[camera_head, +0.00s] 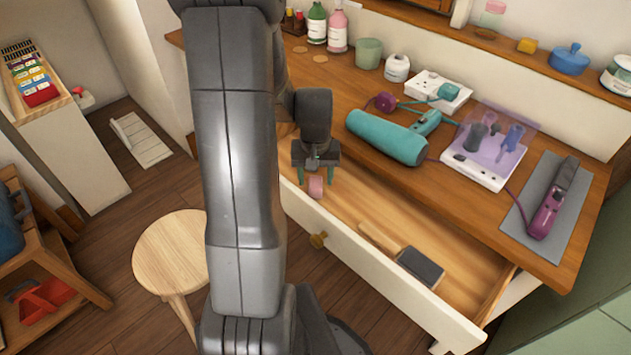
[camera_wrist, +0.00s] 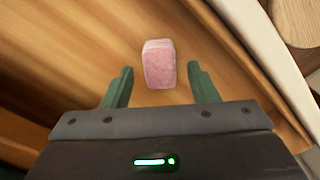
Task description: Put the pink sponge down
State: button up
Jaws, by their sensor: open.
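The pink sponge (camera_wrist: 159,66) is a small block on the wooden floor of the open drawer (camera_head: 455,285). In the wrist view it sits just ahead of my gripper (camera_wrist: 160,84), centred between the two green fingers, with a gap on each side. The fingers are open and do not touch it. In the head view the sponge (camera_head: 316,186) shows right below my gripper (camera_head: 315,176), inside the drawer near its left end. I cannot tell exactly how far the fingertips are above the drawer floor.
A brush (camera_head: 420,266) lies in the drawer's right part. A teal hair dryer (camera_head: 387,138), a white power strip (camera_head: 436,92) and a purple styling tool (camera_head: 553,199) on a grey mat lie on the desk above. A round stool (camera_head: 180,250) stands left of the drawer. The drawer's middle is clear.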

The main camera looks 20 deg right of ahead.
aim_at(315, 182)
notch_tip(315, 182, up, 9)
jog(key=p, duration=0.1)
jog(key=shift+f, duration=0.1)
dwell(1.2)
